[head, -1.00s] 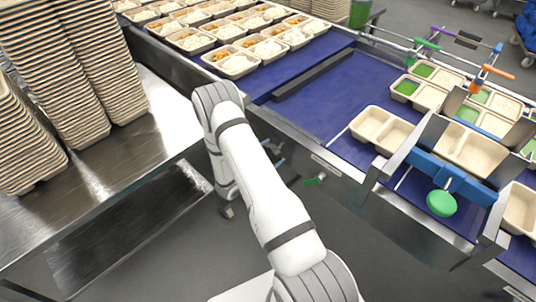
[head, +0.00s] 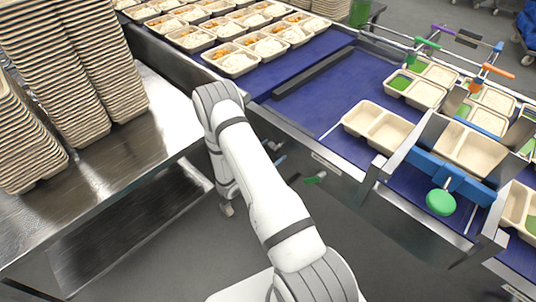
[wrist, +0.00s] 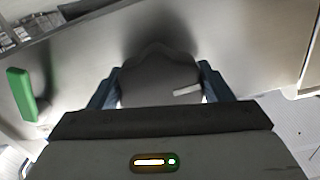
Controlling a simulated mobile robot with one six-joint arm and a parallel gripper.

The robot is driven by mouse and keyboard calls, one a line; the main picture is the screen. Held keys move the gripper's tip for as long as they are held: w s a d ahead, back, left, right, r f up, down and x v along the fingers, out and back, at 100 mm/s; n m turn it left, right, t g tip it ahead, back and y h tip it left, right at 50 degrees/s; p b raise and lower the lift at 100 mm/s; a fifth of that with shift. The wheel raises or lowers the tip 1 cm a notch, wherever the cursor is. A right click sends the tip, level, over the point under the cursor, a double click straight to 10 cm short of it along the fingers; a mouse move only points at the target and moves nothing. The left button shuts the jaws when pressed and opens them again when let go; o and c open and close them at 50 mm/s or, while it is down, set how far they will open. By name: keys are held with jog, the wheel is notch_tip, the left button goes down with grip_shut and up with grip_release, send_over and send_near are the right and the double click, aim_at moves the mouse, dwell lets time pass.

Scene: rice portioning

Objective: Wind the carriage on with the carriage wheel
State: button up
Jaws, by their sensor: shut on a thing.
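In the wrist view my gripper (wrist: 158,88) has its two blue fingers on either side of a dark grey, lobed wheel (wrist: 158,65), which I take to be the carriage wheel. The gripper is shut on it. A short white mark lies on the wheel's right side. In the head view only a bit of my gripper (head: 275,153) shows past my arm, beside the conveyor's side rail, and the wheel is hidden. Tan two-compartment trays (head: 378,127) stand on the blue conveyor belt (head: 330,95), some of them with green or white filling.
A green handle (head: 315,179) juts from the conveyor side near my gripper; it also shows in the wrist view (wrist: 22,95). A blue bracket with a green knob (head: 440,203) spans the belt's right end. Stacked empty trays (head: 80,60) stand on a steel table (head: 165,115) at left.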

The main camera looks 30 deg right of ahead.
jog(key=shift+s+d+f, duration=0.15)
jog(key=shift+s+f, duration=0.15)
jog(key=shift+s, duration=0.05)
jog(key=o, duration=0.9)
jog(key=shift+r, duration=0.1)
jog(key=shift+o, duration=0.3)
jog(key=shift+w+r, duration=0.1)
jog(key=b+v, duration=0.1)
jog(key=v, duration=0.6)
jog(key=shift+a, duration=0.4)
jog(key=shift+r, duration=0.1)
